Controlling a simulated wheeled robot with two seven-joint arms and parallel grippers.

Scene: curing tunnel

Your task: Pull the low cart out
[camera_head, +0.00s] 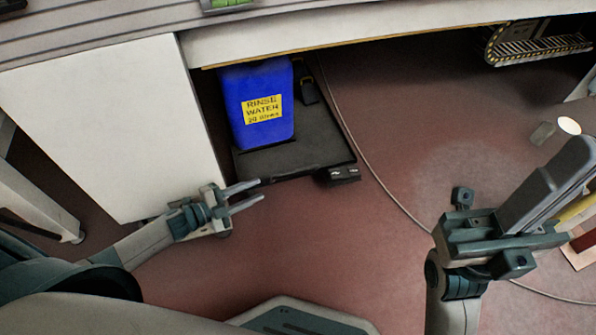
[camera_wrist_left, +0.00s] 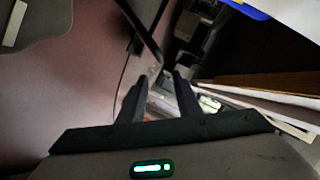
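The low cart (camera_head: 310,152) is a flat black platform, partly under the white bench, its front end in the open. A blue container (camera_head: 262,125) with a yellow "RINSE WATER" label stands on it. My left gripper (camera_head: 261,190) is just in front of the cart's near left corner, its two fingers apart and nothing seen between them. In the left wrist view the fingers (camera_wrist_left: 160,82) are also apart; a dark bar beyond them cannot be identified. My right gripper (camera_head: 500,235) is at the right, away from the cart; its fingers cannot be made out.
A white panel (camera_head: 110,125) stands left of the cart. The bench edge (camera_head: 380,38) runs above the cart's rear. A thin cable (camera_head: 372,165) lies on the floor right of the cart. Reddish floor in front of the cart is clear. A small black block (camera_head: 338,175) is at its front right corner.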

